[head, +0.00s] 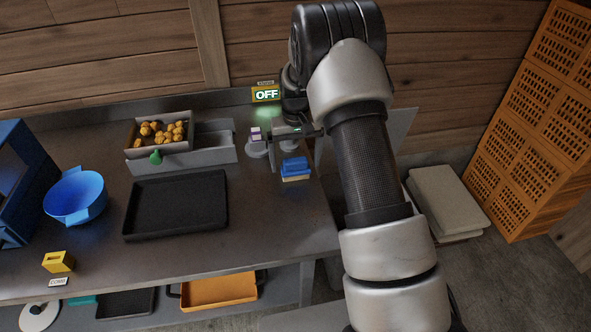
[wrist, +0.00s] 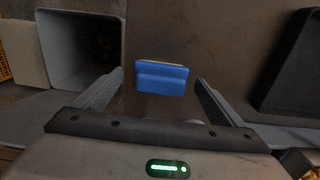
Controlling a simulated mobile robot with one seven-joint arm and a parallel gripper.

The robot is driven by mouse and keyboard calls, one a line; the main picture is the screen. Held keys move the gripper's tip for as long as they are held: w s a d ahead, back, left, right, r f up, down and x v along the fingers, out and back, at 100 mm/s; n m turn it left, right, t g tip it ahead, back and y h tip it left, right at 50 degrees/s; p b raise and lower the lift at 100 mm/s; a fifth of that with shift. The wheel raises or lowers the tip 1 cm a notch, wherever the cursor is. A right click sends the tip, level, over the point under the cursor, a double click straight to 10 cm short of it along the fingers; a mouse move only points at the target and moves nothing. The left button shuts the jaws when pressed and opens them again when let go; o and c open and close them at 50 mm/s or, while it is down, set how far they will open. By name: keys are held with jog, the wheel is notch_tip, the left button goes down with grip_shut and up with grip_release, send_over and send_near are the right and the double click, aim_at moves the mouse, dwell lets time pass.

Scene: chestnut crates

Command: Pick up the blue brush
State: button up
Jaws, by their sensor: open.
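The blue brush (head: 296,166) lies on the grey worktop near its right edge, with a yellowish layer under its blue top. In the wrist view the blue brush (wrist: 161,78) is ahead of my gripper, roughly centred between the fingers and beyond their tips. My gripper (wrist: 160,82) is open and empty. In the head view my gripper (head: 293,141) is just behind the brush, partly hidden by my arm. I cannot tell its exact height above the worktop.
A black tray (head: 176,233) lies left of the brush. A box of chestnuts (head: 130,139), a blue bowl (head: 75,196) and a yellow block (head: 58,262) stand farther left. A lit OFF sign (head: 266,94) is behind. A grey bin (wrist: 80,50) opens beside the worktop.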

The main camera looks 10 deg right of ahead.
aim_at(295, 160)
jog(key=shift+f, duration=0.4)
jog(key=c, duration=1.2)
notch_tip(295, 160, up, 10)
jog(key=shift+r+p, duration=0.1)
jog(key=shift+p, duration=0.25)
